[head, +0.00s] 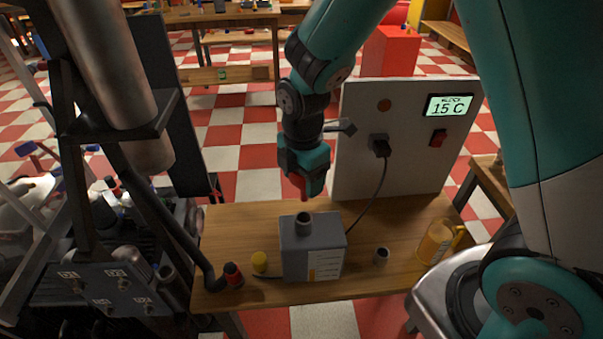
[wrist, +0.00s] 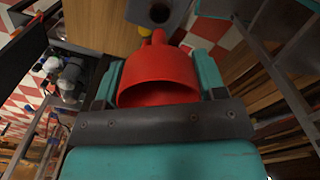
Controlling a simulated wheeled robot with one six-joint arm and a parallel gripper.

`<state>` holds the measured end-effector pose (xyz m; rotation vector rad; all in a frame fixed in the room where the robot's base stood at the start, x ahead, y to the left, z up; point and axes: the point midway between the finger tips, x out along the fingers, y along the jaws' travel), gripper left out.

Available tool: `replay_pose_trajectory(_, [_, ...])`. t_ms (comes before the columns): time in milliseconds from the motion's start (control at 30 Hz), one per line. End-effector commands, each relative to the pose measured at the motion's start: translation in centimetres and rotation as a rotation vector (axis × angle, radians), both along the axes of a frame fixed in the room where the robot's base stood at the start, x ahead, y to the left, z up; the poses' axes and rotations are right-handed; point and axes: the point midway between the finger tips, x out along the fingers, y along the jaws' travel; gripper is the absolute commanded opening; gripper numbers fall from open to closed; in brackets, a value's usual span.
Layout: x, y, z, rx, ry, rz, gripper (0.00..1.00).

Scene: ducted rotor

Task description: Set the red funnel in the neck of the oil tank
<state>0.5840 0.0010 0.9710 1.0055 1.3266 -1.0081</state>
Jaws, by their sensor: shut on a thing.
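The grey oil tank (head: 313,252) stands on the wooden bench, with its dark round neck (head: 303,222) pointing up. My gripper (head: 303,183) is above the tank and shut on the red funnel (wrist: 158,75). In the wrist view the funnel's wide mouth faces the camera and its narrow spout points toward the tank. In the head view only a small red part shows below the jaws, above the neck and apart from it. The tank's neck (wrist: 159,13) also shows at the top of the wrist view, beyond the spout.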

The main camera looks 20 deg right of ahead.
Motion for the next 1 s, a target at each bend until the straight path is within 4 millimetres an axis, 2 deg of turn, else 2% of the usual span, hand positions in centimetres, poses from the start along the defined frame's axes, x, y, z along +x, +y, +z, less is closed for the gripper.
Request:
replay_pose_trajectory(167, [0.0,0.1,-0.9,0.000,0.000,0.001,0.41])
replay_pose_trajectory(567, [0.0,0.2,-4.8,0.000,0.001,0.003,0.41])
replay_pose_trajectory(1000, [0.0,0.2,-4.3,0.000,0.000,0.003,0.41])
